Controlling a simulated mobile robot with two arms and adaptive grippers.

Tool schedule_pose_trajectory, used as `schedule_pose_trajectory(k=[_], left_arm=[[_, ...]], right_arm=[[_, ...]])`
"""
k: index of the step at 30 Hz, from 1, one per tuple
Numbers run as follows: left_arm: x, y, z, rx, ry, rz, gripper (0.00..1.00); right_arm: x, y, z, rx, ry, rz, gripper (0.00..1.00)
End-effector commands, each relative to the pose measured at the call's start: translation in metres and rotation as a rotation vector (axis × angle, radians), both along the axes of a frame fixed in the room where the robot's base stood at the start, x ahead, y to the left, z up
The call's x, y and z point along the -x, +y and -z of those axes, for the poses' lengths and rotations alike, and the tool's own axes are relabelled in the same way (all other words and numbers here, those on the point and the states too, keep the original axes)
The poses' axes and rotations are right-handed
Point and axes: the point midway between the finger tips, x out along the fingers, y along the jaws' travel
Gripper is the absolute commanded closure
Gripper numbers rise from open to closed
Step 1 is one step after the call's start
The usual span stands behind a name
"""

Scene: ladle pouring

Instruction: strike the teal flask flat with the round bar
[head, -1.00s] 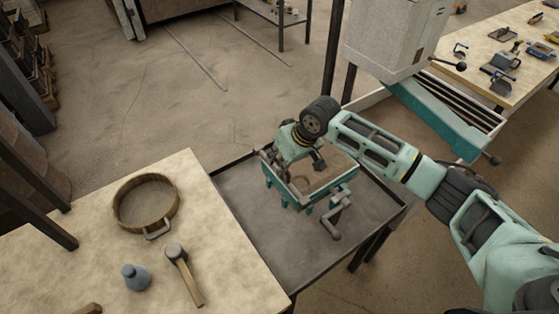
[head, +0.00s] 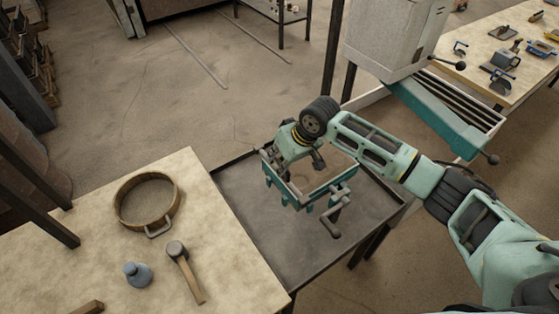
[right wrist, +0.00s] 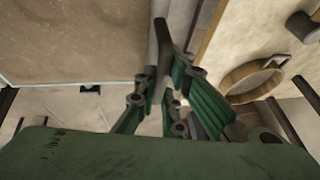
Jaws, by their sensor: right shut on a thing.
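The teal flask (head: 313,198) is an open box filled with tan sand (head: 338,172) and sits on a dark metal table. My right gripper (head: 316,158) is over its far left part in the head view, partly hidden by its own wrist. In the right wrist view the right gripper (right wrist: 168,80) is shut on the dark grey round bar (right wrist: 163,50). The sand and a pale flask edge (right wrist: 70,84) show at the upper left there. Whether the bar touches the flask rim I cannot tell. My left gripper is not in view.
A pale table (head: 70,255) at the left holds a round sieve (head: 140,228), a mallet (head: 187,272), a blue-grey bottle (head: 138,275) and a wooden block (head: 88,307). The dark table (head: 245,210) is bare left of the flask. A teal-and-white machine (head: 440,105) stands behind.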

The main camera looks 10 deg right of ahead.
Motion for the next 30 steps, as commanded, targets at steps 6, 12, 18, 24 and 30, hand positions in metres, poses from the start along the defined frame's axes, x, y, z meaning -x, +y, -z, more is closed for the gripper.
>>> schedule_pose_trajectory(k=[6,12,18,24,30], left_arm=[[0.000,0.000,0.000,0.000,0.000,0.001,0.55],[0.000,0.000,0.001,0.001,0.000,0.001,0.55],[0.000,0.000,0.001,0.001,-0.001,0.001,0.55],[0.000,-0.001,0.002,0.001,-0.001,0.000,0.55],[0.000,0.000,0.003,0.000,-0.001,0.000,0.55]], right_arm=[[-0.001,0.000,-0.001,-0.002,-0.003,-0.001,1.00],[-0.001,0.001,0.001,-0.002,-0.002,0.000,1.00],[-0.001,0.001,0.005,-0.002,-0.003,-0.001,1.00],[-0.001,0.001,0.009,-0.002,-0.003,-0.001,1.00],[-0.001,0.001,0.013,-0.002,-0.002,0.000,1.00]])
